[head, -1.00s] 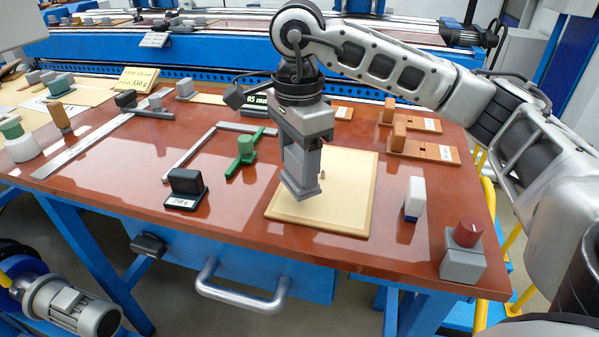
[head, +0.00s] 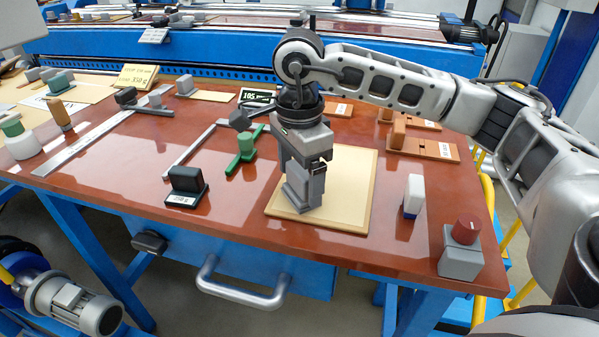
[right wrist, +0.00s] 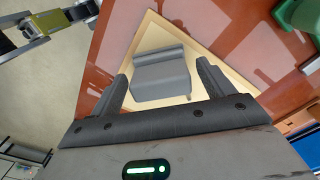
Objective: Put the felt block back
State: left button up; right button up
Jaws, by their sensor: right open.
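A grey block with a raised ridge (right wrist: 160,75), which I take for the felt block, lies on the beige board (right wrist: 215,62). In the right wrist view it sits between the two fingers of my right gripper (right wrist: 160,85), with gaps at its sides. The gripper is open. In the head view my right gripper (head: 302,200) points down, low over the left part of the board (head: 350,215). There I cannot clearly tell the block from the fingers. My left gripper is not in view.
A white-and-blue block (head: 413,196) and a grey box with a red knob (head: 462,250) stand right of the board. A black weight (head: 186,187) and a green T-shaped piece (head: 246,148) are to the left. Brown wooden blocks (head: 425,147) lie behind on the right.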

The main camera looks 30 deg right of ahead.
aim_at(299, 169)
notch_tip(299, 169, up, 12)
jog(key=shift+r, duration=0.2)
dwell(0.7)
